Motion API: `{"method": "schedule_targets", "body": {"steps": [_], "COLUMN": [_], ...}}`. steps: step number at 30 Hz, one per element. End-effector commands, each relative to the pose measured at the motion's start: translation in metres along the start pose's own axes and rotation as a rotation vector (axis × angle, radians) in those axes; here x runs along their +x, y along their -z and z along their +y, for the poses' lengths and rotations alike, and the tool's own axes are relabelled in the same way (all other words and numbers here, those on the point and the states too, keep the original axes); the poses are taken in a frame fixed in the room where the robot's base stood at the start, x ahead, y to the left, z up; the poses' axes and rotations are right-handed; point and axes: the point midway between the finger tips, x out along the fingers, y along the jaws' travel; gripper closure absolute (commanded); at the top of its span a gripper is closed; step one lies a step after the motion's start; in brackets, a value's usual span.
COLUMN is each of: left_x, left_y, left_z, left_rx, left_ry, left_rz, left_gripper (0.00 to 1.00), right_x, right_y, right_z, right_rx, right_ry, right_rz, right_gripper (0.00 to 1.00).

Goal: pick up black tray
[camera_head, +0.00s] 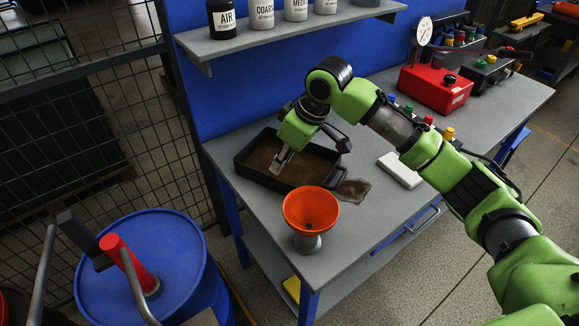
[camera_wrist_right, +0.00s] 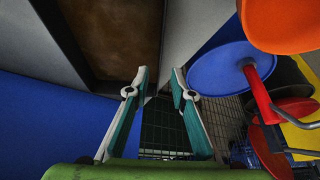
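The black tray (camera_head: 318,151) lies on the grey workbench, with a brown layer covering its floor. My right gripper (camera_head: 281,161) points down over the left part of the tray in the head view and hides some of it. In the right wrist view, the fingers of my right gripper (camera_wrist_right: 159,72) are spread with nothing between them. The tray's dark rim (camera_wrist_right: 91,72) shows up and to the left of them there. I cannot tell whether a finger touches the rim. My left gripper is not in view.
An orange funnel (camera_head: 311,208) stands at the bench's front edge near the tray. A brown spill (camera_head: 353,190) and a white block (camera_head: 400,170) lie to the right. A bottle shelf (camera_head: 285,33) hangs behind; a blue drum (camera_head: 180,250) stands in front left.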

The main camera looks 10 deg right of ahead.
Motion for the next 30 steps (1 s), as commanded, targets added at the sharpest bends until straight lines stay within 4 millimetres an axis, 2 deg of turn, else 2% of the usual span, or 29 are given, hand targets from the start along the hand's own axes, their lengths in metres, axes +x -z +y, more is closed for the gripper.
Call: {"method": "schedule_targets", "body": {"steps": [3, 11, 20, 29, 30], "left_x": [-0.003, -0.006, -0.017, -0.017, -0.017], "left_y": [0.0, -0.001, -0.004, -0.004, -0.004], "left_z": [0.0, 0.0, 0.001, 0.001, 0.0], "left_rx": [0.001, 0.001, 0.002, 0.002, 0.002], "left_ry": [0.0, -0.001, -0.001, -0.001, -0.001], "left_rz": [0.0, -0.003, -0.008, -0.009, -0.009], "left_gripper": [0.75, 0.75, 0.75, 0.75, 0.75], "right_x": [0.021, 0.041, 0.082, 0.088, 0.088], "right_y": [0.0, -0.001, -0.004, -0.004, -0.004], "right_z": [0.0, 0.0, -0.002, -0.001, -0.001], "right_rx": [0.001, 0.0, 0.0, 0.0, 0.0], "right_ry": [0.001, -0.001, 0.0, -0.001, -0.001], "right_rz": [-0.002, -0.002, -0.001, 0.0, 0.0], "right_gripper": [0.78, 0.78, 0.78, 0.78, 0.86]}}
